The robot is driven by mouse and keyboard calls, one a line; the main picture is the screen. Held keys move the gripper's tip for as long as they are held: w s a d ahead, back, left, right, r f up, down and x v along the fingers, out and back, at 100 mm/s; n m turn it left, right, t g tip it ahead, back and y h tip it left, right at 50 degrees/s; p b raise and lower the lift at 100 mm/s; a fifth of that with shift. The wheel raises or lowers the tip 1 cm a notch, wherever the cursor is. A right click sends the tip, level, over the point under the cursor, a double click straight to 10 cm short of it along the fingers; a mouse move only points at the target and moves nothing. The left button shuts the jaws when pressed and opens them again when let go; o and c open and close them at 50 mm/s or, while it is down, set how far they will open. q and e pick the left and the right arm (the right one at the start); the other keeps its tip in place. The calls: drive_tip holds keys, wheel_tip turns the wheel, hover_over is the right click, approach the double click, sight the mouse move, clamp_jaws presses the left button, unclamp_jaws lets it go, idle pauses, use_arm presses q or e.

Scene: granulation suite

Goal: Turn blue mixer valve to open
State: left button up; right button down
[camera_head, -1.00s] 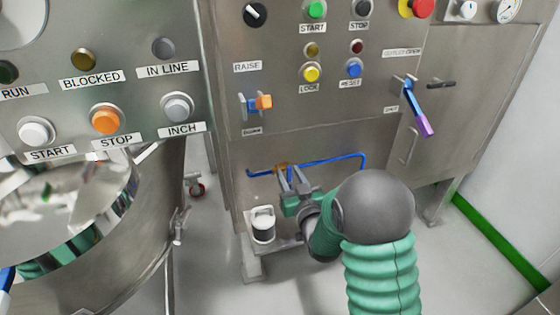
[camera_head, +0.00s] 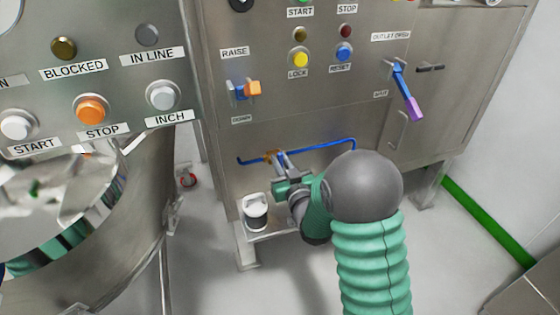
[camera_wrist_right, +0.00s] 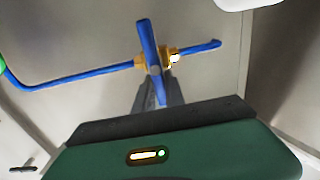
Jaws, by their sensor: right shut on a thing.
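The mixer valve shows in the right wrist view as a brass body (camera_wrist_right: 173,54) on a thin blue pipe (camera_wrist_right: 75,76), with a blue lever handle (camera_wrist_right: 148,40). The handle stands roughly across the pipe. In the head view the valve (camera_head: 270,156) sits low on the steel cabinet, partly hidden by my gripper. My right gripper (camera_head: 281,160) is at the valve, its fingers shut on the lower part of the blue handle. The fingertips also show in the right wrist view (camera_wrist_right: 158,92). My left gripper is not in view.
Above the valve, the cabinet (camera_head: 300,110) carries buttons, a blue-and-orange switch (camera_head: 243,90) and a blue lever with a purple end (camera_head: 406,92). A white-topped canister (camera_head: 255,211) stands below left of the valve. A steel bowl (camera_head: 120,225) is at left.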

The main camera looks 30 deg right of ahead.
drive_tip(key=shift+w+a+f+n, duration=0.1)
drive_tip(key=shift+a+f+n, duration=0.4)
drive_tip(key=shift+n, duration=2.5)
drive_tip(key=shift+w+a+f+n, duration=0.1)
drive_tip(key=shift+a+f+n, duration=0.4)
drive_tip(key=shift+n, duration=2.5)
drive_tip(key=shift+w+a+f+n, duration=0.1)
drive_tip(key=shift+a+f+n, duration=0.4)
drive_tip(key=shift+n, duration=2.5)
drive_tip(key=shift+f, duration=0.15)
drive_tip(key=c, duration=1.4)
unclamp_jaws()
drive_tip(key=shift+d+r, duration=0.1)
drive_tip(key=shift+r, duration=0.1)
